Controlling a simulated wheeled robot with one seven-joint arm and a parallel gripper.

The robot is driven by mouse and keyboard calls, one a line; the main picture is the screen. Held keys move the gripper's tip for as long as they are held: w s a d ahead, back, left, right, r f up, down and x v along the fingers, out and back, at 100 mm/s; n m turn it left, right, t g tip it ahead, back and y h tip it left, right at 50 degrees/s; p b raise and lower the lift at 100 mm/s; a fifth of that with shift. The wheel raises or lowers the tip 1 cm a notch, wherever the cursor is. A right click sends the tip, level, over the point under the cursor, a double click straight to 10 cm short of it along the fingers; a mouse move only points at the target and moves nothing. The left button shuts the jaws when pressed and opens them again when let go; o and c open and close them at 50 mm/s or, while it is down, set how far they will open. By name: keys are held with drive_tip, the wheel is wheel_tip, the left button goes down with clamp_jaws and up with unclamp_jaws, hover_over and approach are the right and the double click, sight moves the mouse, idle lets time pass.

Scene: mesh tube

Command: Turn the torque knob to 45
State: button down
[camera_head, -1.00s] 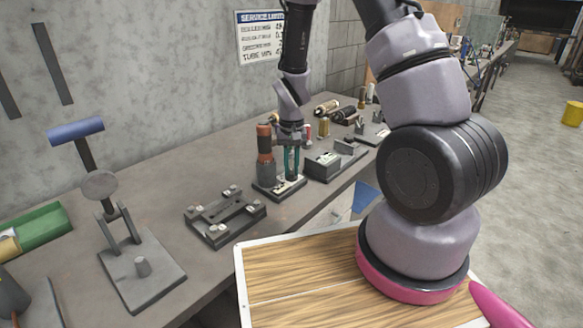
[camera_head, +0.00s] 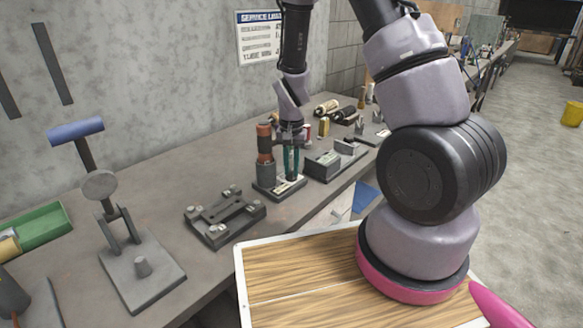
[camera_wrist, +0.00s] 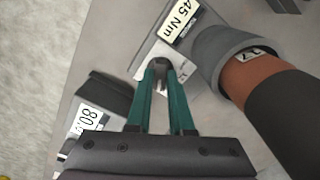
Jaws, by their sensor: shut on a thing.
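The torque knob (camera_wrist: 161,66) is a small dark knob, seen between my fingertips in the wrist view. My gripper (camera_head: 291,176) points down with teal fingers over a small fixture plate (camera_head: 264,190) on the bench. In the wrist view my gripper (camera_wrist: 160,75) is shut on the knob, and the fingers hide much of it. A white label reading "45 Nm" (camera_wrist: 181,20) lies just beyond the knob. A pointer or scale on the knob cannot be made out.
An orange-and-black handled tool (camera_head: 264,142) stands in a grey holder (camera_head: 266,173) close beside my fingers; the holder reads "37" (camera_wrist: 255,53). A grey block (camera_head: 325,165) sits on the other side, with a display reading about "80.9" (camera_wrist: 90,118). A clamp plate (camera_head: 225,215) lies nearer.

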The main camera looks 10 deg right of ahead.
drive_tip(key=c, duration=0.8)
unclamp_jaws()
wheel_tip(320, 180, up, 11)
drive_tip(key=shift+f, duration=0.1)
wheel_tip(320, 180, up, 17)
drive_tip(key=t+y, duration=0.2)
drive_tip(key=t, duration=0.1)
hover_over(291, 171)
drive_tip(key=s+d, duration=0.4)
drive_tip(key=s, duration=0.1)
drive_tip(key=s+d+r+n+t, duration=0.1)
drive_tip(key=s+r+t, duration=0.3)
drive_tip(key=s+r, duration=0.6)
drive_tip(key=shift+s+d+r, duration=0.2)
drive_tip(key=shift+s+d, duration=0.35)
drive_tip(key=shift+s, duration=0.35)
